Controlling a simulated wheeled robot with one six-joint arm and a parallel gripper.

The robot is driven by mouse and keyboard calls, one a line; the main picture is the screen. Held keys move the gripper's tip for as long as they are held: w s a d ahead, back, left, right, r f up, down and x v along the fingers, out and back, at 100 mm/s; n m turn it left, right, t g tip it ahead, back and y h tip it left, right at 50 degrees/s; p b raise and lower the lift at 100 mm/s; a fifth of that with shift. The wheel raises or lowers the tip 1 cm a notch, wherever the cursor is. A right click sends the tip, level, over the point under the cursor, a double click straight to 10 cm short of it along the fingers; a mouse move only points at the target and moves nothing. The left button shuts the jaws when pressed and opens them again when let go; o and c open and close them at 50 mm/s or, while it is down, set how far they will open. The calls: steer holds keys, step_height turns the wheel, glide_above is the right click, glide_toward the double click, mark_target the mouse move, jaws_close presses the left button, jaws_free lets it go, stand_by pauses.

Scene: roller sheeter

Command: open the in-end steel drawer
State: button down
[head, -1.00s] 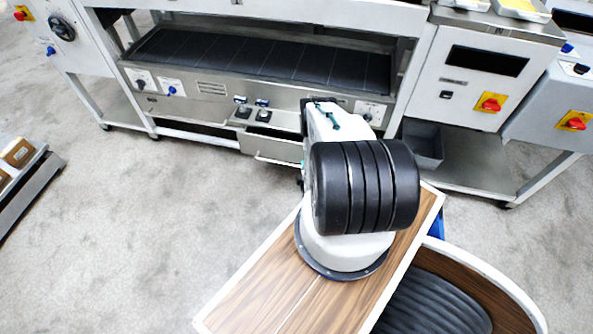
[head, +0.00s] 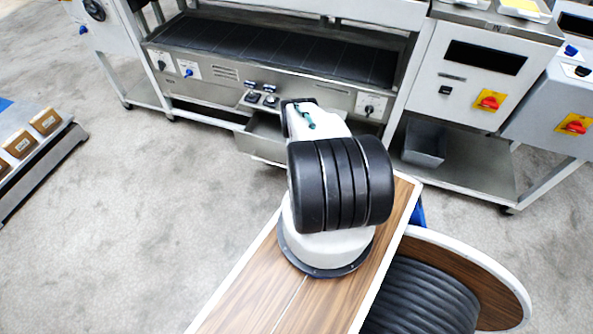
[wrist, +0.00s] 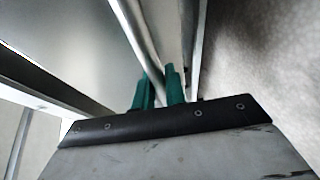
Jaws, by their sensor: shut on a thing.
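The steel drawer (head: 262,128) sits low under the middle of the roller machine in the head view. It stands partly out, with some of its inside showing above its front; my arm hides its right part. In the wrist view, the metal bar handle (wrist: 133,28) runs down between the two green fingertips of my gripper (wrist: 158,90). My gripper is shut on the handle.
A grey bin (head: 426,143) stands on the lower shelf at right. A rack with brown-fronted boxes (head: 32,135) stands at far left. Open floor (head: 150,220) lies between.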

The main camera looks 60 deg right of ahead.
steer(key=shift+s, duration=0.2)
steer(key=c, duration=1.5)
jaws_free()
steer(key=shift+o, duration=0.2)
steer(key=shift+w, duration=0.1)
steer(key=v, duration=0.7)
steer(key=shift+s+a, duration=0.25)
steer(key=shift+a, duration=0.05)
